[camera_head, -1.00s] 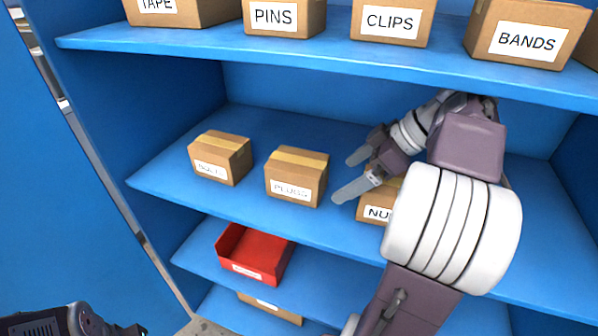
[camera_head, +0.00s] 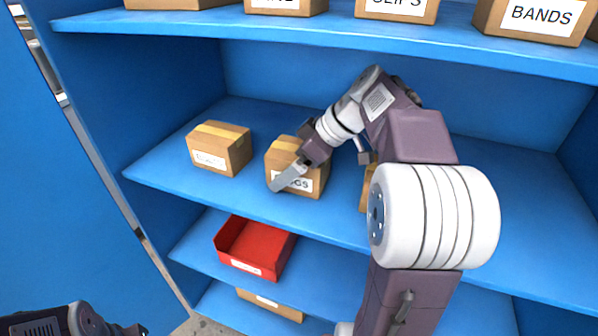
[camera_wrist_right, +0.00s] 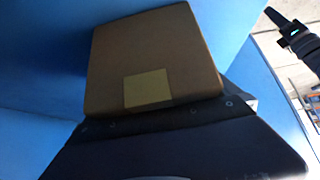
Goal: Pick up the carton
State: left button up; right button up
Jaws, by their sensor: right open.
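A brown carton labelled PLUGS (camera_head: 312,184) with tan tape on top stands upright on the middle blue shelf (camera_head: 220,207). My right gripper (camera_head: 284,168) is open at this carton. One finger lies across its front and covers part of the label; the other finger is hidden, and I cannot tell whether either touches. In the right wrist view a brown carton (camera_wrist_right: 150,60) with a tape strip fills the space just ahead of the gripper. My left arm shows at the bottom left of the head view; its fingers are not clear.
A similar carton (camera_head: 219,150) stands to the left. Another carton (camera_head: 367,190) on the right is mostly behind my right arm. A red bin (camera_head: 256,250) is on the shelf below. Labelled boxes, including BANDS (camera_head: 530,18), line the shelf above.

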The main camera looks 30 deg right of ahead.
jog(key=shift+r, duration=0.1)
jog(key=c, duration=2)
jog(key=shift+r, duration=0.1)
